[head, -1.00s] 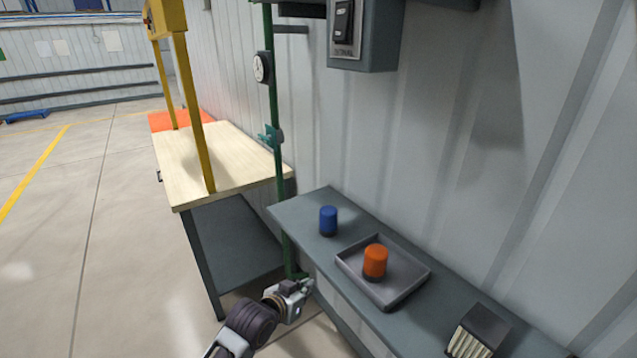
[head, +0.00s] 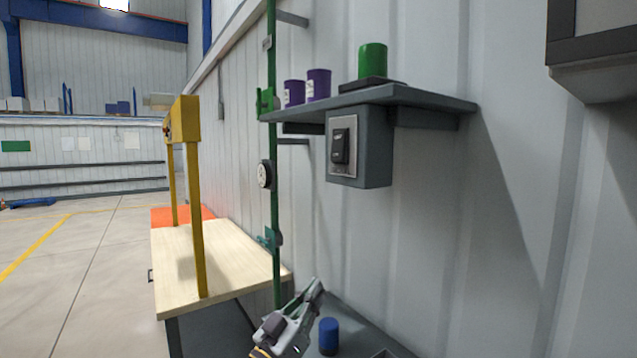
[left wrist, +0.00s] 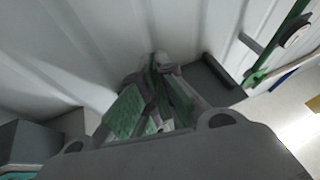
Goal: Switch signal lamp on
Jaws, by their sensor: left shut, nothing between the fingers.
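A grey switch box (head: 360,150) hangs on the wall under a shelf. On its front is a black rocker switch (head: 340,147) in a light plate. A green cylinder (head: 372,62) stands on a dark base on the shelf above; I cannot tell whether it is the signal lamp or whether it is lit. My left gripper (head: 314,290) is shut and empty, below the switch box and apart from it, pointing up. Its fingers also show in the left wrist view (left wrist: 158,72), with the wall behind. My right gripper is out of view.
Two purple cans (head: 306,88) stand on the wall shelf (head: 435,100). A green pole (head: 273,200) with a round gauge (head: 265,175) rises left of the box. A blue cylinder (head: 328,336) stands on the lower bench. A wooden table (head: 225,265) with a yellow frame (head: 197,215) is at left.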

